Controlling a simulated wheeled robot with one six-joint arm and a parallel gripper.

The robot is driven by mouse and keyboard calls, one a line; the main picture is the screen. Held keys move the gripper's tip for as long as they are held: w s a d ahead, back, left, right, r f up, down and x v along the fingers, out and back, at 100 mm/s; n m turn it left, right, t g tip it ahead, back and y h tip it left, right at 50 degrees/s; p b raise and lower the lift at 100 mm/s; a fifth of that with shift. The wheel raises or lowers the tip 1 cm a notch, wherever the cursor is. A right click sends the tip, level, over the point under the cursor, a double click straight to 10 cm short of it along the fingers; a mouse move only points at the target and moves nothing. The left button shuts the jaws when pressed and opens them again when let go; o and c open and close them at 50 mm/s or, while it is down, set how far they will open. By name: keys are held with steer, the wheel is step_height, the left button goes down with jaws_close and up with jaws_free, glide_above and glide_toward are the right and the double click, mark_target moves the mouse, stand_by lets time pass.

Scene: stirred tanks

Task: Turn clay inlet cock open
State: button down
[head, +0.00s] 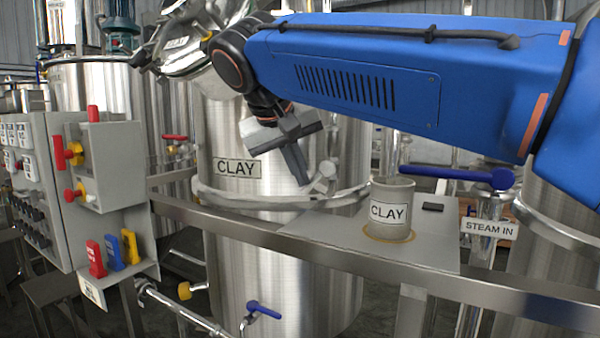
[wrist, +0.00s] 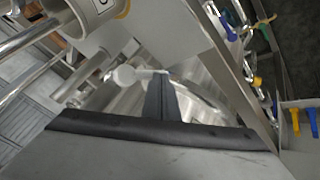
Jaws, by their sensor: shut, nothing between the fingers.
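The steel tank labelled CLAY (head: 225,228) stands in the middle of the head view. My gripper (head: 298,172) hangs in front of its upper wall, pointing down, fingers shut and empty. The shut fingers also show in the wrist view (wrist: 158,95). A pale rounded fitting (head: 326,178) sits by the tank's band, just right of the fingertips and seemingly apart from them. No cock is labelled clay inlet. A blue-handled valve (head: 262,309) is low by the tank, and a red-handled one (head: 175,138) is at its left. I cannot tell which is the clay inlet cock.
A steel rail (head: 245,232) crosses in front of the tank. A CLAY cup (head: 390,210) stands on a grey shelf (head: 325,226). A long blue lever (head: 445,174) is above the STEAM IN sign (head: 489,228). A control box (head: 115,165) with coloured handles stands left.

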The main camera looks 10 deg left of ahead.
steer(key=shift+d+f, duration=0.15)
steer(key=shift+f, duration=0.5)
stand_by(0.4)
steer(key=shift+s+d+f, duration=0.1)
steer(key=shift+d+f, duration=0.1)
steer(key=shift+f, duration=0.25)
stand_by(0.3)
stand_by(1.4)
steer(key=shift+r, duration=0.85)
